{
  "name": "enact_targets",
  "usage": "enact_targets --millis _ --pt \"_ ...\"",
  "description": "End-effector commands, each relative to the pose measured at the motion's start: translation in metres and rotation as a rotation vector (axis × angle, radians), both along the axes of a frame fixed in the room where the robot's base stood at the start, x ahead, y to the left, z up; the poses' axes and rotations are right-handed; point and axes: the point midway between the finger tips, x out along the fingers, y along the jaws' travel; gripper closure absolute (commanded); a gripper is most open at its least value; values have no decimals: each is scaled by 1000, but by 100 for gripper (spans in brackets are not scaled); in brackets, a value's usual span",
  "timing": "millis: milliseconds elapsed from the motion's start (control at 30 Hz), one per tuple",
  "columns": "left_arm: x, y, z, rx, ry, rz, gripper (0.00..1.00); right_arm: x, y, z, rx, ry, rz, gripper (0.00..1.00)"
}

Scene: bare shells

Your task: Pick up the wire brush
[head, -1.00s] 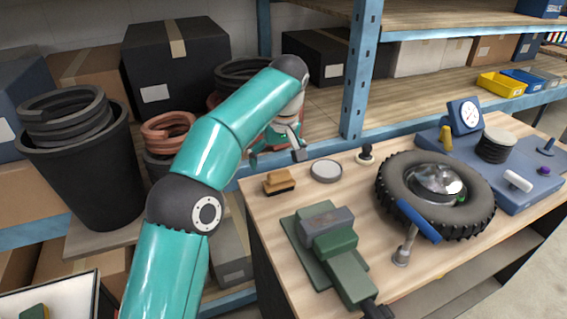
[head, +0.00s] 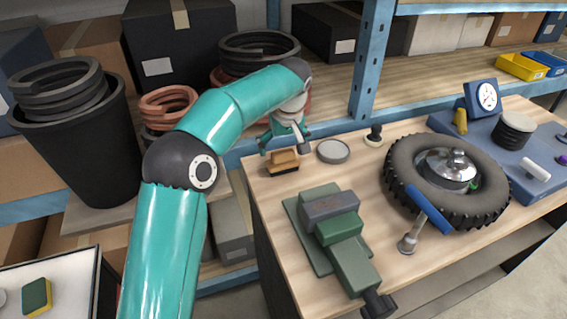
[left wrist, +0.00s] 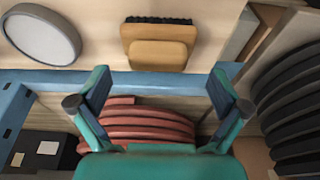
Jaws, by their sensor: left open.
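The wire brush (head: 283,160), a tan wooden block with dark bristles, lies on the workbench near its back left corner. In the left wrist view the brush (left wrist: 158,50) shows at the upper middle, bristles along its top edge. My left gripper (head: 286,142) is just above and behind the brush, apart from it. In the left wrist view its fingers (left wrist: 159,98) are wide apart with nothing between them, and the brush is beyond the fingertips. My right gripper is not in view.
A round grey-topped disc (head: 333,151) lies right of the brush. A green vise (head: 338,235) stands in front, and a tyre (head: 447,180) is to the right. A blue shelf upright (head: 371,65) rises behind the bench. Coils (head: 258,50) sit on the shelf behind my arm.

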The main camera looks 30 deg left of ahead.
Motion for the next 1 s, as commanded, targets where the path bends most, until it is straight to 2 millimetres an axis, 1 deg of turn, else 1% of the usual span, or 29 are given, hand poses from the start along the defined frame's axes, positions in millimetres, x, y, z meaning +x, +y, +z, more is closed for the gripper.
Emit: enact_targets --millis 133,300,400,500,667,700,933,967,1000 --pt "2 2 -12 0 4 0 0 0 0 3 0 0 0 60" --pt "6 6 -37 1 6 0 0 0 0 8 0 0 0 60" --pt "8 8 -47 1 4 0 0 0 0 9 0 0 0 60" --pt "9 8 -51 1 2 1 0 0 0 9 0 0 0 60" --pt "9 8 -51 0 1 0 0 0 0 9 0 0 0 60" --pt "9 8 -51 0 2 -1 2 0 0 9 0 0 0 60" --pt "9 8 -51 0 2 -1 40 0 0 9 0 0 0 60" --pt "9 8 -51 0 2 -1 44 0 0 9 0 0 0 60" --pt "9 8 -50 1 1 -1 44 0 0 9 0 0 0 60"
